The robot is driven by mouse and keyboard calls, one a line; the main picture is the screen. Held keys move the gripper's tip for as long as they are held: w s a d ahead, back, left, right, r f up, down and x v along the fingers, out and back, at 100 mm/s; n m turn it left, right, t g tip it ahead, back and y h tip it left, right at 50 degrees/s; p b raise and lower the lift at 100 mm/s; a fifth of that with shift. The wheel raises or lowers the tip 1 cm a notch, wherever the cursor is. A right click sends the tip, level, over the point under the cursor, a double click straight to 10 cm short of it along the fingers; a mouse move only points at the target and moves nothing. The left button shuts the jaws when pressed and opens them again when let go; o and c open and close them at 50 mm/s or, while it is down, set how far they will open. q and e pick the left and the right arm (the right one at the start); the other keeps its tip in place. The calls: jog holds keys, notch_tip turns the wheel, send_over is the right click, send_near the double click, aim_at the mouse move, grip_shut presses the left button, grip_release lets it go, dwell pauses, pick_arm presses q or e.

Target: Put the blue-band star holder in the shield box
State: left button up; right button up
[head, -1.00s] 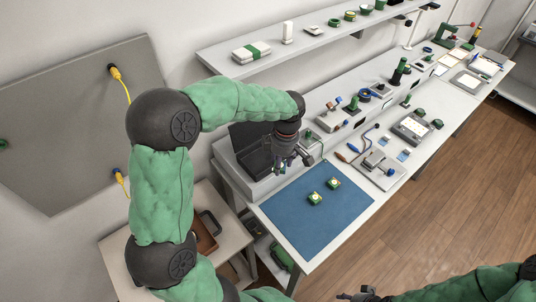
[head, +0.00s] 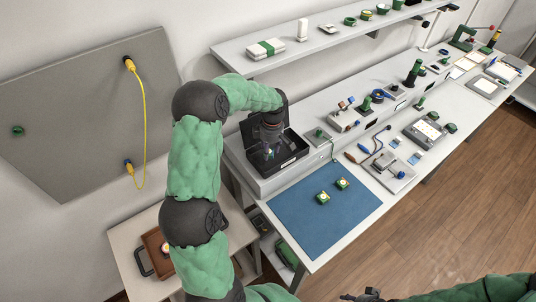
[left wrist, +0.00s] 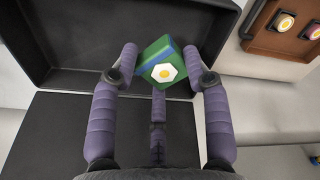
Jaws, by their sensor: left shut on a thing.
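My left gripper (head: 268,152) is over the open black shield box (head: 296,158) on the bench, with its fingers at or inside the box opening. In the left wrist view, my left gripper (left wrist: 160,80) is shut on a green holder with a blue band (left wrist: 163,66). Whether the holder touches the box floor I cannot tell. My right gripper (head: 366,295) is at the bottom edge, its jaws unclear.
Two green holders (head: 323,198) (head: 342,183) lie on the blue mat (head: 300,225). A brown tray (head: 153,243) with holders stands on the low side table. Instruments and cables crowd the bench to the right. A shelf (head: 330,40) runs above the bench.

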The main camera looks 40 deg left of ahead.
pick_arm(q)
jog(key=shift+w+a+f, duration=0.1)
jog(key=shift+a+f, duration=0.1)
jog(key=shift+f, duration=0.8)
jog(key=shift+w+a+f, duration=0.1)
jog(key=shift+a+f, duration=0.1)
jog(key=shift+f, duration=0.8)
jog(key=shift+s, duration=0.1)
jog(key=shift+f, duration=0.15)
jog(key=o, duration=1)
jog(key=shift+d+r, duration=0.15)
jog(key=shift+r, duration=1.85)
jog(key=shift+d+r, duration=0.1)
jog(key=shift+r, duration=1.85)
